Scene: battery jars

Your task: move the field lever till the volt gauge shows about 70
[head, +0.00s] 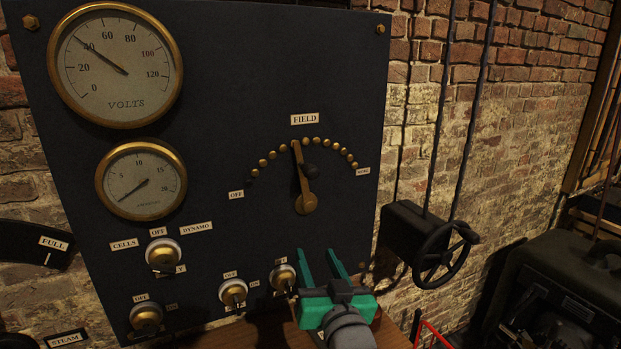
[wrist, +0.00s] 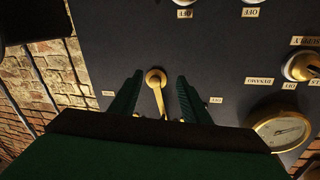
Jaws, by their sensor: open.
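The brass field lever (head: 304,185) is on the dark panel, pivoted at its lower end. Its tip points up and slightly left, near the middle of the stud arc, and it has a dark knob. The volt gauge (head: 116,65) at upper left has its needle at about 40. My green gripper (head: 318,251) is open and empty, below the lever in the head view. In the wrist view my gripper (wrist: 160,78) has its fingers spread, with the lever (wrist: 159,92) showing between them. The knob is hidden there.
A smaller ammeter (head: 141,181) is below the volt gauge. Several brass switches, one of them (head: 233,292), line the panel's lower part, close to my gripper's left. A black box with a handwheel (head: 440,255) is on the brick wall at right.

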